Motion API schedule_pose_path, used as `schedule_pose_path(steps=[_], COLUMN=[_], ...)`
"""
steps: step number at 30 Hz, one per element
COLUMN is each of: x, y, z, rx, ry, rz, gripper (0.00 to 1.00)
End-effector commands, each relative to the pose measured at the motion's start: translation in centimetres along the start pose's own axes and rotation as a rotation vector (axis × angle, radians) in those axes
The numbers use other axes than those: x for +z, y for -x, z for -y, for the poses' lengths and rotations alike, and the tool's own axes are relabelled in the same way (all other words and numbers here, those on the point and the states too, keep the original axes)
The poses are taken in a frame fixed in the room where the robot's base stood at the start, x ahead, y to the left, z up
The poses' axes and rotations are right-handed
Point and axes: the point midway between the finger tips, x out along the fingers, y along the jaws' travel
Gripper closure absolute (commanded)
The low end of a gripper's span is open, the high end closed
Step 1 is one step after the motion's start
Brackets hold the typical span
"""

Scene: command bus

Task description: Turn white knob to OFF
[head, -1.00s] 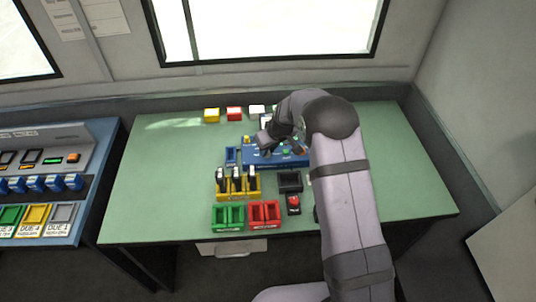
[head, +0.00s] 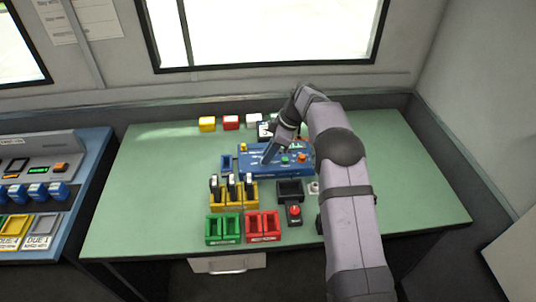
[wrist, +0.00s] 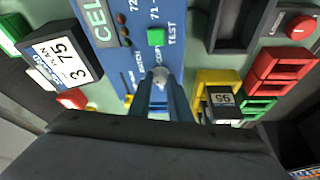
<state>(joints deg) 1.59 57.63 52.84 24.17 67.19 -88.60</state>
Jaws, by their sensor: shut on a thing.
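A blue panel (head: 250,169) lies on the green table, with a green button and an orange button on its top. In the wrist view the panel (wrist: 127,60) carries a green button (wrist: 156,37) beside the word TEST. The white knob (wrist: 160,76) shows between my fingertips, low on the panel. My gripper (wrist: 160,88) is shut on the knob. In the head view my gripper (head: 266,158) reaches down to the panel's left part and covers the knob. The pointing direction of the knob cannot be told.
Yellow holders (head: 234,197) with black upright pieces stand in front of the panel. Green trays (head: 223,230) and red trays (head: 263,227) are nearer. A black tray (head: 290,190) and a red button box (head: 294,214) are at right. The table's left side (head: 150,190) is clear.

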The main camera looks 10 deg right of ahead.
Motion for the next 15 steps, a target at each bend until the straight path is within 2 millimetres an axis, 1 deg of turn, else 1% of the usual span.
schedule_pose_path(steps=[1,6,15], x=[-0.1,-0.08,-0.08], y=[0.29,0.26,0.2], z=[-0.13,-0.21,-0.3], rx=[-0.013,-0.049,-0.085], ry=[0.033,0.121,0.209], rz=[0.0,0.001,0.002], gripper=[1.0,1.0,1.0])
